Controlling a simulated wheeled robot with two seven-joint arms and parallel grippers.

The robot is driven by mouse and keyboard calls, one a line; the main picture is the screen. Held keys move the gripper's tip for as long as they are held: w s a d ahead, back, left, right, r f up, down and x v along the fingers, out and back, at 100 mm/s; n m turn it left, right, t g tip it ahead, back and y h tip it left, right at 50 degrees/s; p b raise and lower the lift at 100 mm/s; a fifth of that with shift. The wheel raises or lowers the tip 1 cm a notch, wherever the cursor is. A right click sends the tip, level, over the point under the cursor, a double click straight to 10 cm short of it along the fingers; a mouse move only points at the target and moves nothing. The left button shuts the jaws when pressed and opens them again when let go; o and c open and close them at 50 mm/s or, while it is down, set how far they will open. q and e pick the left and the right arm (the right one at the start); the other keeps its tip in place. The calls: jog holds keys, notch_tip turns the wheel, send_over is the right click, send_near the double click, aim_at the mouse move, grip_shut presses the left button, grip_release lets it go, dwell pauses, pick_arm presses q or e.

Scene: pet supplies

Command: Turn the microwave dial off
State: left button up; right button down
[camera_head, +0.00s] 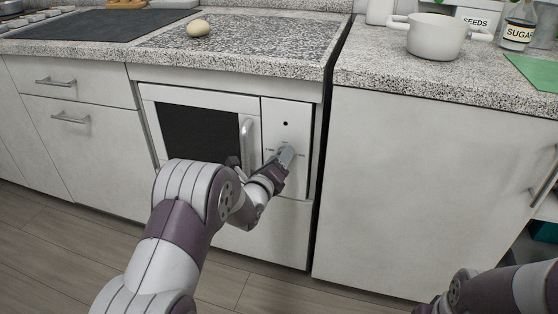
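The white microwave (204,128) is built in under the speckled counter, with a dark window and a vertical handle (247,142). Its control panel (286,117) is at the right, with a small black dot near the top. My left gripper (286,153) is at the middle of this panel, where dial markings show beside it. The gripper hides the dial, and I cannot tell whether its fingers touch or hold it. My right arm (500,292) shows at the bottom right corner; its gripper is not clearly visible.
A white pot (436,37), a seeds canister (477,14) and a sugar jar (518,30) stand on the right counter. An egg-like object (198,28) lies on the counter above the microwave. A cabinet (420,185) fills the right. The floor (225,283) in front is clear.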

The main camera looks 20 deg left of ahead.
pick_arm(q)
jog(key=c, duration=0.7)
